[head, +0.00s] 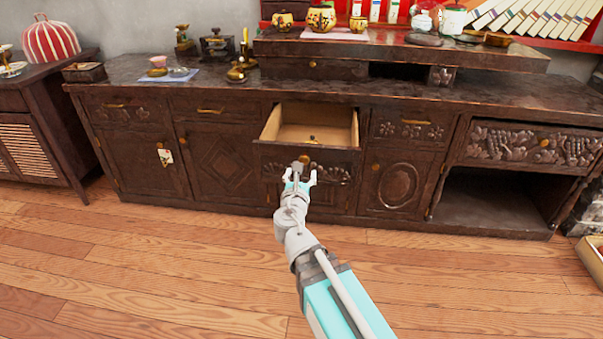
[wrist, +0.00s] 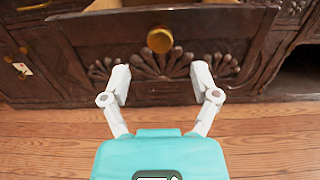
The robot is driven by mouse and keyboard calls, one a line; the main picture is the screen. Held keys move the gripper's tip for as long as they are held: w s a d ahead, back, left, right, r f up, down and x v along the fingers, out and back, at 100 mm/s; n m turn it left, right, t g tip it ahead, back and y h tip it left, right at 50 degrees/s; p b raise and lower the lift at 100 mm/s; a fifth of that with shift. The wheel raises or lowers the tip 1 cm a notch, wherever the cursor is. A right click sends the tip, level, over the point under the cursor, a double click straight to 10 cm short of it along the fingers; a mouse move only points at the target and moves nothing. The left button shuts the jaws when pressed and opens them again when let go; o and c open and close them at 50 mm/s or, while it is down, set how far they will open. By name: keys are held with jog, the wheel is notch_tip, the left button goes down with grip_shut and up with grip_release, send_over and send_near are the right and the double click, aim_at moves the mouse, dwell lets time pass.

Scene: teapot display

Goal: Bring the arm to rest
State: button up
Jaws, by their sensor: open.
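My gripper (head: 300,180) is held out in front of the dark carved sideboard (head: 230,160), in front of an open drawer. In the wrist view my gripper (wrist: 160,80) has its two white fingers apart with nothing between them. The open drawer (head: 356,130) is pulled out, and its pale inside shows with a small dark and gold object (head: 312,139) in it. The drawer's round gold knob (head: 305,159) is just beyond my fingertips. It also shows in the wrist view (wrist: 160,40), above and apart from the fingers.
The sideboard top holds a blue cloth (head: 178,75), brass pieces and a raised shelf (head: 400,50) with painted pots. An open compartment (head: 485,198) is at the right. A crate (head: 590,258) stands at the right edge. The wooden floor (head: 150,270) is clear in front.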

jog(key=s+d+f+m+g+h+p, duration=0.1)
jog(key=d+f+m+g+h+p, duration=0.2)
jog(key=d+m, duration=0.6)
jog(key=d+f+m+g+h+p, duration=0.25)
jog(key=d+m+g, duration=0.25)
jog(key=d+m, duration=0.4)
jog(key=s+d+f+m+g+y+p, duration=0.1)
jog(key=s+d+m+g+y+p, duration=0.15)
jog(key=s+m+g, duration=0.5)
jog(key=s+d+f+m+g+y+p, duration=0.25)
jog(key=s+d+m+y, duration=0.2)
jog(key=m, duration=0.55)
notch_tip(320, 180, up, 39)
jog(key=a+p, duration=0.1)
jog(key=p, duration=3.6)
jog(key=shift+s+f+h+p, duration=0.2)
jog(key=shift+s+h+p, duration=0.05)
jog(key=shift+h+p, duration=0.2)
